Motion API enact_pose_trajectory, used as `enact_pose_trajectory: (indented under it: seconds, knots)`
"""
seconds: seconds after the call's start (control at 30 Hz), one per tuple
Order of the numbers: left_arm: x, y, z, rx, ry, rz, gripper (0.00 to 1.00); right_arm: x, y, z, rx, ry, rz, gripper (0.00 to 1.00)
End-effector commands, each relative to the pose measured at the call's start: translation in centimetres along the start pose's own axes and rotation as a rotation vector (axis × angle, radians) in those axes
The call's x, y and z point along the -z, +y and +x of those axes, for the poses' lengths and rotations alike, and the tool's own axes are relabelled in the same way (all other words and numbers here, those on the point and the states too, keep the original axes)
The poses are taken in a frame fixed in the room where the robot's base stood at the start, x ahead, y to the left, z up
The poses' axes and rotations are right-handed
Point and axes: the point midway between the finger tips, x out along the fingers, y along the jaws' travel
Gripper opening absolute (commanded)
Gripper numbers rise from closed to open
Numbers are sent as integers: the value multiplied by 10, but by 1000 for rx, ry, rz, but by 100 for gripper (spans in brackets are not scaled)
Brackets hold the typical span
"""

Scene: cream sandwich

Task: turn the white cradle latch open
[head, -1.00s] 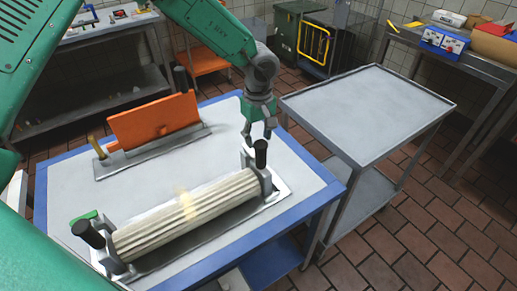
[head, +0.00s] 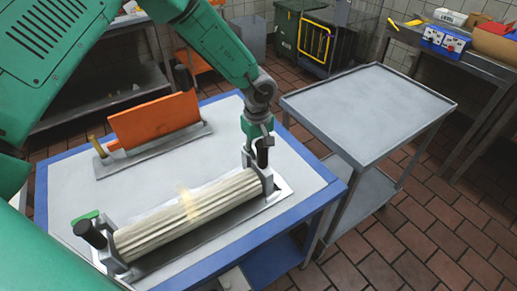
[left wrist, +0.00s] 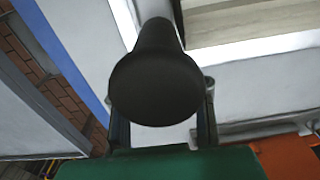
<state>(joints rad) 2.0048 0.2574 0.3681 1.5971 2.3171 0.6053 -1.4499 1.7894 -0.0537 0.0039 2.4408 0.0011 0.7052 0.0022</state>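A cradle on the table holds a ribbed cream roll (head: 188,213). A black handle (head: 262,153) stands upright at the cradle's right end, and another black handle (head: 88,233) tilts at its left end beside a small green piece. I cannot make out which part is the white latch. My left gripper (head: 256,163) points down over the right handle, with its fingers on either side. In the left wrist view, the black handle's round top (left wrist: 156,90) fills the space between the spread fingers. Whether they touch it is hidden.
An orange block (head: 154,121) stands on a grey plate behind the cradle. The blue-edged table (head: 90,175) has bare surface between them. A bare grey metal cart (head: 365,110) stands close to the table's right side.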

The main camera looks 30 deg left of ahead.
Motion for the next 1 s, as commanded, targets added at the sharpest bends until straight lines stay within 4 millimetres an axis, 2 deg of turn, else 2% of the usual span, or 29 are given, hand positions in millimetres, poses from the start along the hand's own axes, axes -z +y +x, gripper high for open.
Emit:
enact_pose_trajectory:
  seconds: [0.13,0.47,1.0]
  knots:
    - [7,-1,0,-1,7,-17,0,0,-1,-1,1,0,-1,40]
    - [7,6,-1,4,12,-151,0,0,0,-10,1,0,-1,40]
    - [11,24,1,0,10,-643,0,1,0,-19,1,0,-1,40]
